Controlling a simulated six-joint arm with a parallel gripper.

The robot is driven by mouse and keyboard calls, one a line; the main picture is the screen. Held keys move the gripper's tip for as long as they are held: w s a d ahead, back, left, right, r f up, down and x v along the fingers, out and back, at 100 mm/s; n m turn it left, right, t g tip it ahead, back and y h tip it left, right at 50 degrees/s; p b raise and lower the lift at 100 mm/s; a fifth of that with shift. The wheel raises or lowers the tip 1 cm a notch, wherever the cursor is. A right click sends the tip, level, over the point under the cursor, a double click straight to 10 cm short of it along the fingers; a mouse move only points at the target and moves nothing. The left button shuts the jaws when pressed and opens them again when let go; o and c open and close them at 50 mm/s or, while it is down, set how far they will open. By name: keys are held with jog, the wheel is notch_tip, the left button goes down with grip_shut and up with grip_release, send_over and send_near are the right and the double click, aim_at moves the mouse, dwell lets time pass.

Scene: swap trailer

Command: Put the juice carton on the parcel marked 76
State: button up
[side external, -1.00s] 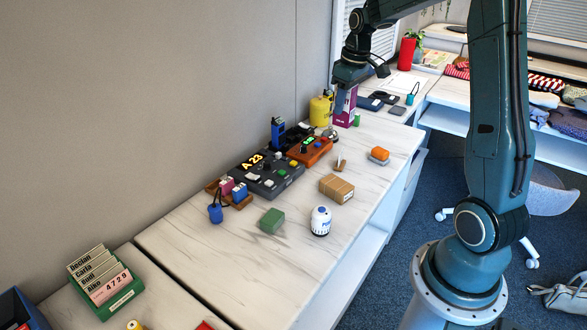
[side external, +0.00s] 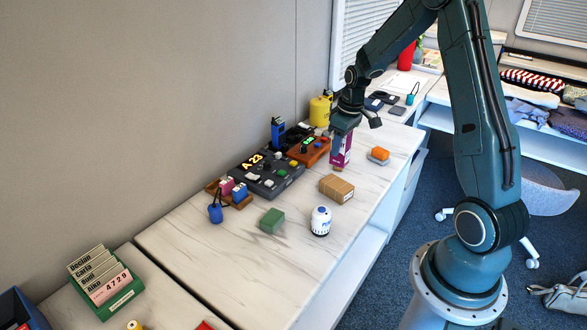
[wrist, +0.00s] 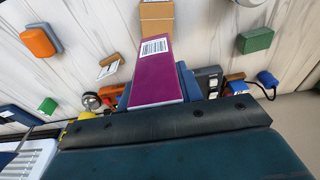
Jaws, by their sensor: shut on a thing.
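My gripper (side external: 343,132) is shut on the juice carton (side external: 341,152), a tall magenta box with a white label. It holds the carton roughly upright over the worktop, behind the brown cardboard parcel (side external: 337,188). In the wrist view the carton (wrist: 155,72) sits between my blue fingers (wrist: 157,92), its barcode label facing the camera. The parcel (wrist: 157,12) shows just past the carton's far end there, partly cut off by the frame. The carton and parcel look apart. No number can be read on the parcel.
An orange-topped block (side external: 378,155) lies right of the carton. A white jar (side external: 320,221) and a green block (side external: 272,220) stand in front. A dark control panel (side external: 267,175) and an orange device (side external: 308,152) are to the left.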

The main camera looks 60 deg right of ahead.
aim_at(338, 164)
jog(key=shift+f, duration=1.45)
jog(key=shift+f, duration=0.1)
jog(key=shift+f, duration=2)
jog(key=shift+f, duration=0.1)
jog(key=o, duration=1.1)
jog(key=r, duration=0.4)
jog(key=s+r, duration=0.1)
jog(key=r, duration=0.7)
jog(key=shift+s, duration=0.35)
